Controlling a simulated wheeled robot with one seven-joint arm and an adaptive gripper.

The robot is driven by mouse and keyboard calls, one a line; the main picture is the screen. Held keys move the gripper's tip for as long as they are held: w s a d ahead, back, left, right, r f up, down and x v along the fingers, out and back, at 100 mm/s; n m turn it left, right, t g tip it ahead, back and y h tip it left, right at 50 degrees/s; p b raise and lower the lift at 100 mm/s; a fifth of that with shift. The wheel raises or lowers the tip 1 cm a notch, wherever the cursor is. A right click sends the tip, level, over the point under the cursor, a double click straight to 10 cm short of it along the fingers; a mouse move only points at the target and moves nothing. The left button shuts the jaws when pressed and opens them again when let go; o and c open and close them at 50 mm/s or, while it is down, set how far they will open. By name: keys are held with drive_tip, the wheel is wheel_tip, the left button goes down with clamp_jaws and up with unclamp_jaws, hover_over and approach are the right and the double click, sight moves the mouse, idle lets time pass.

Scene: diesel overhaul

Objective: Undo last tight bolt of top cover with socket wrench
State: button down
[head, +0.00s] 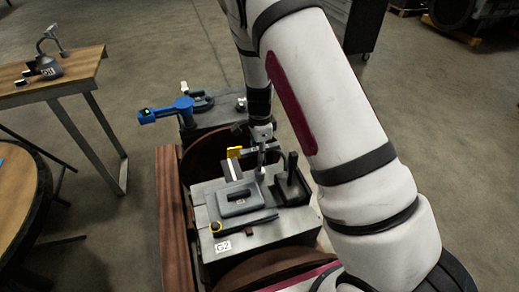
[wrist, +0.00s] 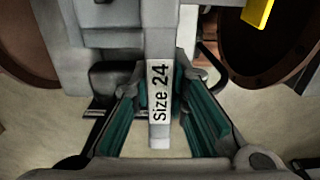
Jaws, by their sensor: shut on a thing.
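The wrench's working end is out of sight there. In the head view my gripper (head: 262,146) is low over the far part of the grey engine block, partly blurred by small size. The top cover (head: 238,198), a grey plate with a raised handle, lies on the block (head: 208,258) nearer than my gripper. I cannot make out the bolt, or whether the wrench sits on one.
A dark upright piece (head: 291,184) stands on the block right of the cover. A dark tool with a yellow ring (head: 217,227) lies in front. A yellow part (head: 234,152) is beside my gripper. A blue tool (head: 165,110) lies beyond. A wooden table (head: 75,72) stands left.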

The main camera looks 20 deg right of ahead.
drive_tip(key=n, duration=0.8)
drive_tip(key=shift+b, duration=0.4)
drive_tip(key=n, duration=0.8)
drive_tip(key=shift+d+r+b, duration=0.1)
drive_tip(key=shift+r+b, duration=0.05)
drive_tip(key=shift+b, duration=0.15)
drive_tip(key=n, duration=0.9)
drive_tip(key=n+p, duration=0.1)
drive_tip(key=n, duration=0.4)
drive_tip(key=shift+r, duration=0.1)
drive_tip(key=n, duration=0.3)
